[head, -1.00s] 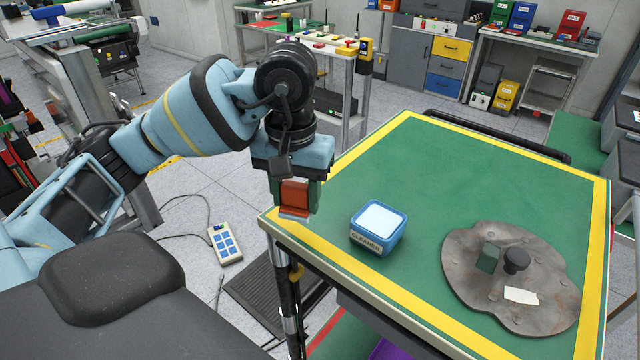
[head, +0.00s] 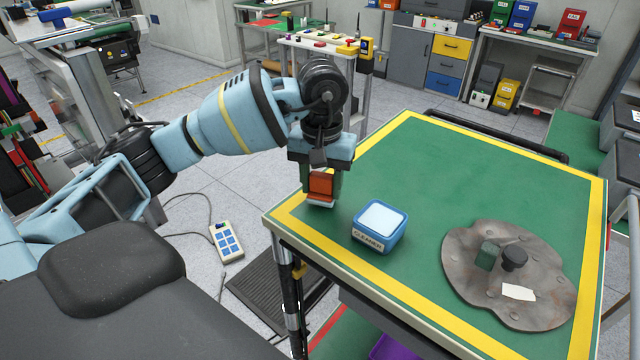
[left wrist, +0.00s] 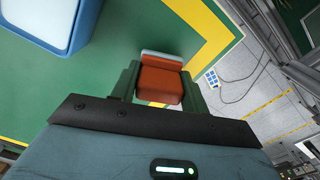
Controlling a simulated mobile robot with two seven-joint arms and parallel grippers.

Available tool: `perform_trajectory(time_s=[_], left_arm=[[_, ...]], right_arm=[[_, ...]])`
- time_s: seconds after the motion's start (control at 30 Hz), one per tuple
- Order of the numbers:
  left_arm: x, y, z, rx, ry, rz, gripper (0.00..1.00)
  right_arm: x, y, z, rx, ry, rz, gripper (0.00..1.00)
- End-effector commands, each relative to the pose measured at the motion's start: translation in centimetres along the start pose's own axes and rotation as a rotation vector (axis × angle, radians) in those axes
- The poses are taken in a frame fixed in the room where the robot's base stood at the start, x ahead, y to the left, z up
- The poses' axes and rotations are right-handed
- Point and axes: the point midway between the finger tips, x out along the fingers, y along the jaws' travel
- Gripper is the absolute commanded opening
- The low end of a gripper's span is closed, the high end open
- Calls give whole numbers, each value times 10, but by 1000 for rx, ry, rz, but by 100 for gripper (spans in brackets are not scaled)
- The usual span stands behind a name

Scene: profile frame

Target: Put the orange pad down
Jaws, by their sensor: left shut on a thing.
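The orange pad (head: 321,186) is a small orange-red block with a pale strip along its lower edge. My left gripper (head: 322,193) is shut on it and holds it over the near left corner of the green table (head: 440,180), left of the cleaner box. In the left wrist view the pad (left wrist: 160,82) sits between the two green fingers (left wrist: 160,90). I cannot tell for sure whether the pad touches the table top. My right gripper is not in view.
A blue box labelled cleaner (head: 379,228) with a pale top stands just right of the pad. A grey-brown metal plate (head: 545,285) with a black knob and a green block lies farther right. The table's middle and far part are clear.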

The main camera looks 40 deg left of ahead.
Motion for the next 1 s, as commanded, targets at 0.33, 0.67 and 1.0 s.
perform_trajectory(time_s=[0.33,0.67,1.0], left_arm=[[8,0,0,0,3,1,24],[11,0,0,0,3,1,67],[6,0,0,-1,5,2,67]], right_arm=[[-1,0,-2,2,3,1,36],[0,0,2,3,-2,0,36],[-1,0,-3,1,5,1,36]])
